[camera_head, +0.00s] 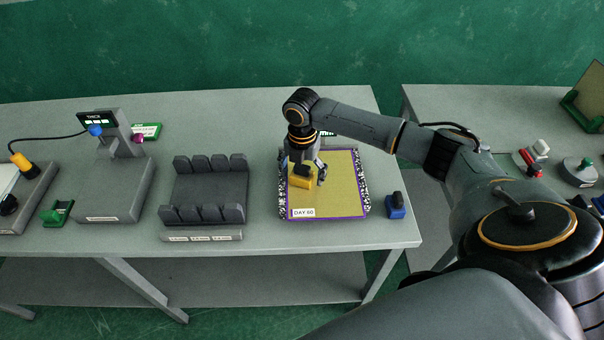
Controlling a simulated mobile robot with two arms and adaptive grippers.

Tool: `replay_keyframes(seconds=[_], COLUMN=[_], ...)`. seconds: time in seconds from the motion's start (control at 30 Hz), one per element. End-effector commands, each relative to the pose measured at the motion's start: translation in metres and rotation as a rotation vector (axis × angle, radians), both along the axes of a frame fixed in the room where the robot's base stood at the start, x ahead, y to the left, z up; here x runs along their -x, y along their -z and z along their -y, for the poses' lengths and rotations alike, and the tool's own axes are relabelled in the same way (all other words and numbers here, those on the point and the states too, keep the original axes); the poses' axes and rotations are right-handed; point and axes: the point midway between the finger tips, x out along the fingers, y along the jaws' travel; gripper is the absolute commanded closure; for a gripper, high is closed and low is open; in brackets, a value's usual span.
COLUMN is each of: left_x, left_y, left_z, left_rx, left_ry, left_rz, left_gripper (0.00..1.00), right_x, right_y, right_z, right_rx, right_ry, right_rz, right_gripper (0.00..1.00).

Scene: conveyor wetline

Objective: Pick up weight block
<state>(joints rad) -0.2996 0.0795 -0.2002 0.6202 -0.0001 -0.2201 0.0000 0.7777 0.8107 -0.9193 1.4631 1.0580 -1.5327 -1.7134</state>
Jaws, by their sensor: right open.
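A yellow block with a dark top (301,181), which looks like a weight block, sits on the yellow board (340,187) labelled "DAY 60". My right gripper (304,169) points down right at this block from above and behind. Its fingers are open, with one finger showing at the block's right side. The gripper partly hides the block, and I cannot tell whether the fingers touch it. A blue block with a black knob (397,207) stands on the table just right of the board. My left gripper is not in view.
Left of the board stands a dark slotted rack (206,187). Further left are a grey device with a small display (113,187) and a green holder (58,213). A second table (465,106) on the right, across a gap, carries small items.

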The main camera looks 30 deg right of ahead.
Motion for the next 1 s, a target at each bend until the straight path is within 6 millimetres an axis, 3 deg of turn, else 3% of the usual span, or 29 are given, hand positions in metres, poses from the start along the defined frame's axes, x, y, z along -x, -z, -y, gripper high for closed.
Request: replay_keyframes(seconds=[0.03, 0.07, 0.43, 0.77, 1.0], left_x=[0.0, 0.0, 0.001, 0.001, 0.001], left_y=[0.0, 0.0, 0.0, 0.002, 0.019], left_z=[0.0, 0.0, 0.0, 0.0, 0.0], left_rx=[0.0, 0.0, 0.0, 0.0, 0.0], left_ry=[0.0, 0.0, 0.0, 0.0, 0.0], left_rz=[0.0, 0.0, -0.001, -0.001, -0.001], left_gripper=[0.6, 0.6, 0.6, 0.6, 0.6], right_x=[0.0, 0.0, 0.0, -0.001, -0.003], right_y=[0.0, 0.0, -0.001, -0.004, -0.026], right_z=[0.0, 0.0, 0.0, 0.0, 0.0], right_rx=[0.0, 0.0, 0.0, 0.0, -0.002], right_ry=[0.0, 0.0, 0.0, 0.001, 0.001], right_rz=[0.0, 0.0, 0.0, 0.003, 0.007], right_gripper=[0.19, 0.25, 1.0, 1.0, 1.0])
